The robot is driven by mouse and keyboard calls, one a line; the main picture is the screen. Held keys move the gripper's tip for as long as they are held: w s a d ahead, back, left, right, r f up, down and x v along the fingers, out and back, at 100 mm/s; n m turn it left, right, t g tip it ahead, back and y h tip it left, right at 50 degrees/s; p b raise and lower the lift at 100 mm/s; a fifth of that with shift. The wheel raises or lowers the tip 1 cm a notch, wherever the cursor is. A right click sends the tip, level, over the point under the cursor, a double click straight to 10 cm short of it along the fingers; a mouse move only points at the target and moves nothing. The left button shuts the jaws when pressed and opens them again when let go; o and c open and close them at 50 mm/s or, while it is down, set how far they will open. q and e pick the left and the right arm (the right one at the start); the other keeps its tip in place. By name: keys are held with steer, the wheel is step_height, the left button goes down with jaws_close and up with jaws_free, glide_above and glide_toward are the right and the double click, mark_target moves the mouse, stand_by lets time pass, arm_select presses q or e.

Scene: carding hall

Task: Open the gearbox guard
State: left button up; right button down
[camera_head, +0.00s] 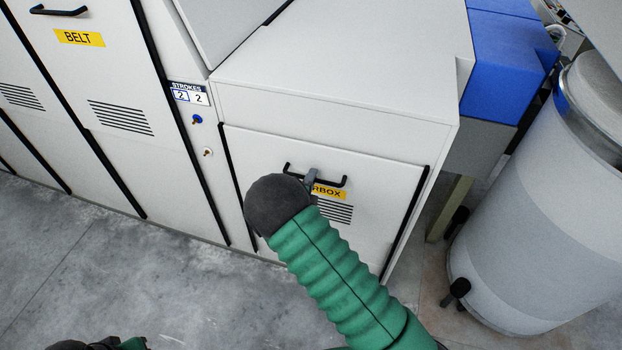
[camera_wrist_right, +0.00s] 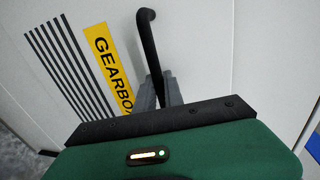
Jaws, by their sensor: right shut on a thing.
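The gearbox guard (camera_head: 250,150) is a pale grey panel with black side edges, low on the machine. It looks flush with the machine front. Its black bar handle (camera_head: 333,183) sits above a yellow label, partly covered by my arm, and vent slots. My right gripper (camera_head: 311,177) is at the handle's middle. In the right wrist view its grey fingers (camera_wrist_right: 159,92) are shut around the black handle (camera_wrist_right: 148,40), next to the yellow GEARBOX label (camera_wrist_right: 108,70). At the lower left edge of the head view a dark and green part of my left arm shows; its fingers cannot be made out.
The belt guard (camera_head: 110,75) with its own handle is at the left. A strokes counter (camera_head: 190,95) and two small knobs are beside the gearbox guard. A large pale can (camera_head: 540,210) on casters stands at the right. The grey floor (camera_head: 150,290) in front is clear.

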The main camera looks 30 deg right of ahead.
step_height(320, 180, down, 40)
steer(key=b, duration=2.8)
steer(key=shift+s+a+r+b, duration=0.15)
steer(key=shift+a+r+b, duration=0.1)
steer(key=shift+b, duration=0.15)
steer(key=c, duration=1.6)
jaws_free()
steer(key=shift+r, duration=0.1)
steer(key=shift+o, duration=0.7)
steer(key=shift+r, duration=0.15)
steer(key=shift+d, duration=0.1)
steer(key=p+v, duration=0.5)
steer(key=v, duration=1.1)
steer(key=shift+s+a+p, duration=0.3)
steer(key=shift+p, duration=0.1)
